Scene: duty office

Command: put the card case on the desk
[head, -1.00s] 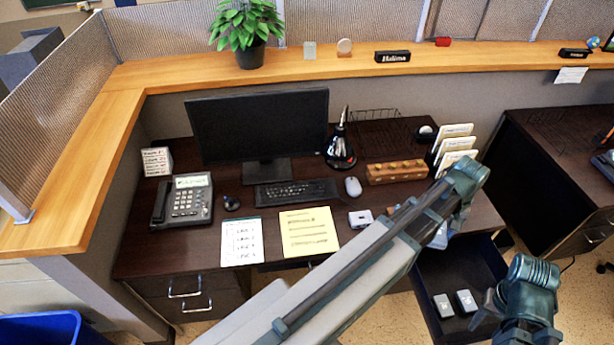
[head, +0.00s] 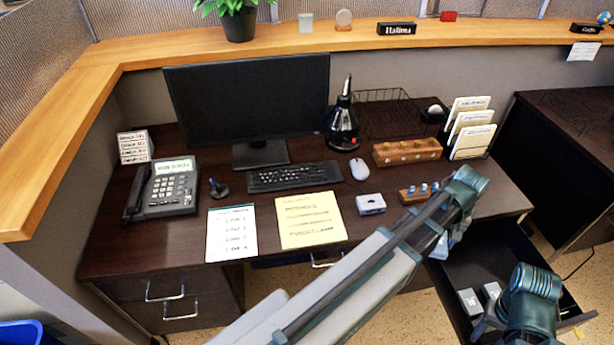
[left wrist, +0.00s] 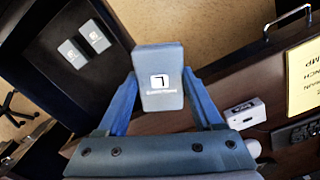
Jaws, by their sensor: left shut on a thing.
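The card case (left wrist: 160,75) is a small grey-blue box with a white square mark on its face. My left gripper (left wrist: 165,95) is shut on it, with one finger on each side in the left wrist view. In the head view my left gripper (head: 442,245) is near the desk's front right edge, above the open drawer side, and my arm partly hides it. The desk (head: 190,240) is dark brown wood. My right arm is at the bottom right in the head view; its fingers are not clear there.
An open drawer (head: 500,255) at right holds two similar cases (head: 468,300). On the desk are a white box (head: 370,204), a wooden block (head: 407,151), a mouse (head: 359,169), a yellow sheet (head: 309,221), a keyboard (head: 294,176) and a phone (head: 162,189). Little bare desk shows at front right.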

